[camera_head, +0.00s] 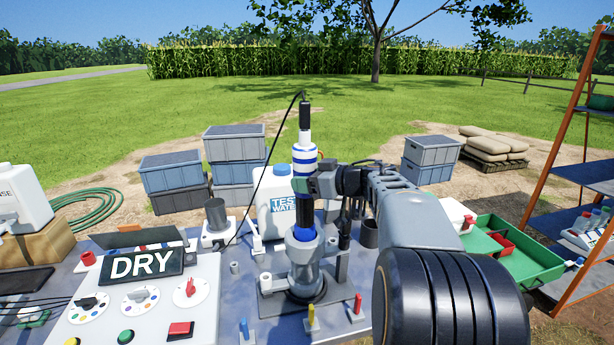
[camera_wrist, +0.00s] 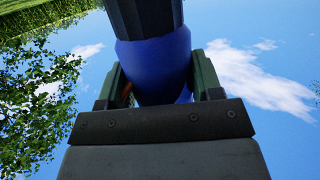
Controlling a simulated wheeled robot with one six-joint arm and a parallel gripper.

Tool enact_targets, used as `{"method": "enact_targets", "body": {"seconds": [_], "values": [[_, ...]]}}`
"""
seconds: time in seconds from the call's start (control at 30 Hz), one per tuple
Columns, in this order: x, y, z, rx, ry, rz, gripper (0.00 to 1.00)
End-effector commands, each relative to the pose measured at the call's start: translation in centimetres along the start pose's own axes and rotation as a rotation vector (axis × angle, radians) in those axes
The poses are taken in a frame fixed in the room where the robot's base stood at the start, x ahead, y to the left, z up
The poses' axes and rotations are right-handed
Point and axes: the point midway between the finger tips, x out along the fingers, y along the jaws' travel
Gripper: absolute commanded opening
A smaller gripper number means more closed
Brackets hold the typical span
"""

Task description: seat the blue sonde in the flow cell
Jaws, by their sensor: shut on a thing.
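The blue sonde (camera_head: 304,152) is upright, with a white body, blue bands, a dark top and a black cable. My gripper (camera_head: 312,186) is shut on it from the right, around its middle. In the wrist view the sonde (camera_wrist: 160,70) shows a blue band between the two green fingers of my gripper (camera_wrist: 156,88), with a dark section beyond. The grey flow cell (camera_head: 304,266) stands on the bench directly below the sonde. A blue ring shows at the flow cell's top, where the sonde's dark lower part meets it. How deep the lower end sits is hidden.
A white test water jug (camera_head: 272,214) stands close behind and left. A control box with a DRY sign (camera_head: 140,264) is at the left. Coloured pegs (camera_head: 311,316) stand in front of the flow cell. A green tray (camera_head: 520,250) is at the right.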

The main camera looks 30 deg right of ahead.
Motion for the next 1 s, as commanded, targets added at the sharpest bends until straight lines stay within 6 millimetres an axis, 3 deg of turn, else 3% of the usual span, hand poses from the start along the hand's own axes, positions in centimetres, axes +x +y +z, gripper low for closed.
{"method": "enact_targets", "body": {"seconds": [0.27,0.3,0.53,0.87,1.0], "values": [[0.0,0.0,-0.1,-0.002,0.005,0.000,0.00],[0.1,0.0,0.3,0.002,0.000,-0.001,0.60],[0.1,0.0,0.3,0.001,0.000,-0.001,0.82],[0.0,0.0,-0.1,-0.001,0.000,0.000,0.85],[-1.8,0.1,0.0,0.000,-0.001,0.004,0.85]]}}
